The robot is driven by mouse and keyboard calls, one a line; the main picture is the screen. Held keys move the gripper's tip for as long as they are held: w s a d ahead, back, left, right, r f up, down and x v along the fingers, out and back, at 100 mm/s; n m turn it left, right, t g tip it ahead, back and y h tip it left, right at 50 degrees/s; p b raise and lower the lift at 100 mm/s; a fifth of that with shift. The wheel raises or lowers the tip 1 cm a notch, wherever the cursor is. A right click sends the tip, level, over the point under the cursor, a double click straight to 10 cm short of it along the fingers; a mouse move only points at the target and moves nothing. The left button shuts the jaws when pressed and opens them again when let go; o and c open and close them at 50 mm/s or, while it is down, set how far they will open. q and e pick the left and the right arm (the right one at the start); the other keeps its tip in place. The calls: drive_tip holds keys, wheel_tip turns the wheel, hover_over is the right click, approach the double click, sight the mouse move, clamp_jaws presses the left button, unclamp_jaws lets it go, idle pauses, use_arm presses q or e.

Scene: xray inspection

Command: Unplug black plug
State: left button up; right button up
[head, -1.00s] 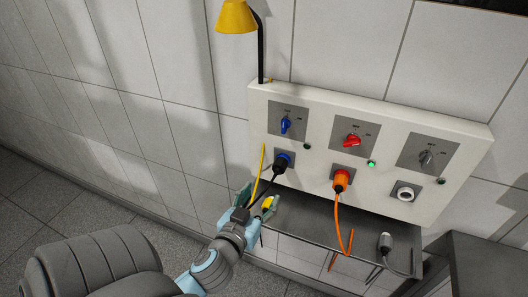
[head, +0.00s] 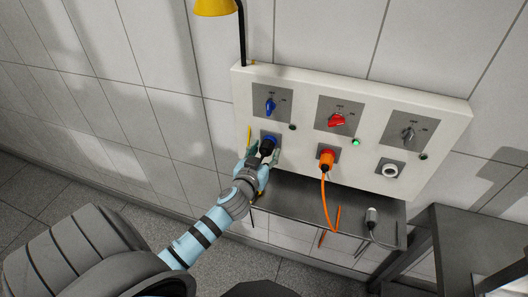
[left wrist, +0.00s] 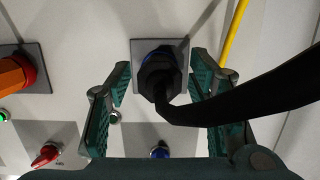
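The black plug (head: 268,142) sits in the blue-ringed socket at the left of the wall panel. In the left wrist view the black plug (left wrist: 160,78) is upright in the picture's middle, and its thick black cable (left wrist: 265,98) bends off to the right. My left gripper (head: 262,158) is at the plug. In the left wrist view my left gripper (left wrist: 161,75) is open, with one green finger on each side of the plug and gaps visible between. The blue switch (head: 270,106) is above the plug. My right gripper is not in view.
An orange plug (head: 326,158) with an orange cable fills the middle socket; the right socket (head: 390,171) is empty. A grey shelf (head: 300,200) juts out below, bearing a loose grey plug (head: 371,217). A yellow cable (left wrist: 236,35) runs right of the gripper. A yellow lamp (head: 216,7) stands above.

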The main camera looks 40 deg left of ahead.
use_arm(q)
clamp_jaws()
drive_tip(key=shift+s+d, duration=0.1)
drive_tip(key=shift+s, duration=0.2)
idle(0.3)
drive_tip(key=shift+s+d, duration=0.25)
drive_tip(key=shift+s, duration=0.35)
drive_tip(key=shift+f+v, duration=0.2)
drive_tip(key=shift+v, duration=0.8)
drive_tip(key=shift+f+v, duration=0.2)
drive_tip(key=shift+v, duration=0.8)
drive_tip(key=shift+s, duration=0.1)
